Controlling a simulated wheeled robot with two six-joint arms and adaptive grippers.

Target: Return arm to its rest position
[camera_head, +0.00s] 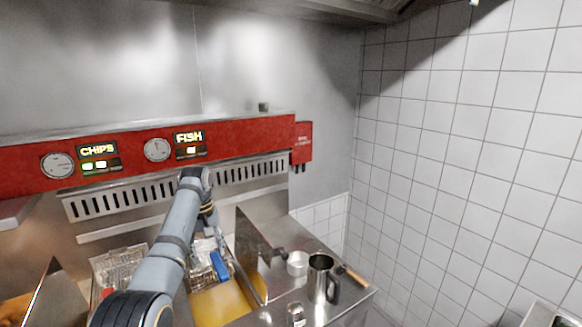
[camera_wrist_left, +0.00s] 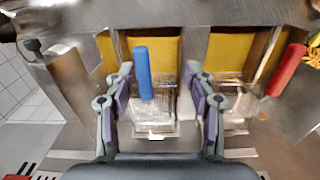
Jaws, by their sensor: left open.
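My left arm (camera_head: 172,250) reaches from the bottom left of the head view up toward the fryer. Its gripper (camera_wrist_left: 160,78) is open in the left wrist view, with its two fingers apart and nothing between their pads. Below it is a wire basket (camera_wrist_left: 157,118) with a blue handle (camera_wrist_left: 143,72), which also shows in the head view (camera_head: 219,266). Whether a finger touches the basket I cannot tell. In the head view the arm partly hides the gripper. My right gripper is not in view.
A second basket (camera_wrist_left: 236,108) has a red handle (camera_wrist_left: 288,70). The vats hold yellow oil (camera_head: 218,303). A steel jug (camera_head: 320,278) and a small pot (camera_head: 297,263) stand on the right counter. A red control panel (camera_head: 222,143) runs behind. The tiled wall is at right.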

